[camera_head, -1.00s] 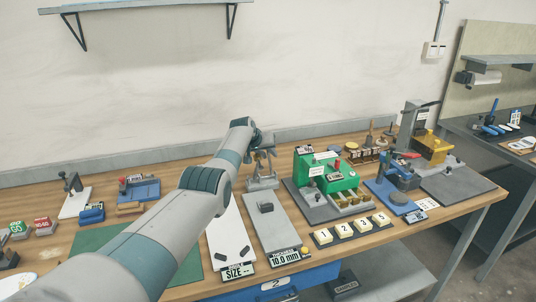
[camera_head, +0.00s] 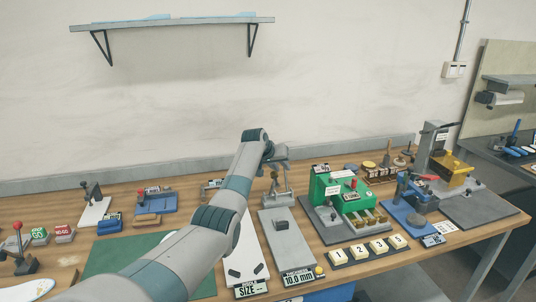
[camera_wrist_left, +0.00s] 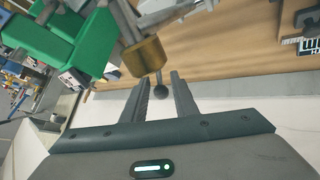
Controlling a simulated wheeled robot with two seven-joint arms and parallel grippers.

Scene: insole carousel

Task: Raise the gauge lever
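The gauge is a grey metal stand (camera_head: 276,194) at the back of a grey plate (camera_head: 283,250), behind the "10.0 mm" display (camera_head: 299,277). My left gripper (camera_head: 281,158) is over the top of this stand and hides part of it. In the left wrist view a brass cylinder (camera_wrist_left: 144,57) is just beyond the fingertips. A thin rod with a dark ball knob (camera_wrist_left: 161,95), apparently the gauge lever, lies between the two fingers of the left gripper (camera_wrist_left: 160,84). The fingers are apart, with gaps visible beside the knob. My right gripper is not in view.
A green machine (camera_head: 326,188) stands close to the right of the gauge. A white plate (camera_head: 246,262) with a "SIZE" display (camera_head: 250,288) is on its left. Numbered buttons (camera_head: 358,251) line the front edge. A wall shelf (camera_head: 175,25) hangs above.

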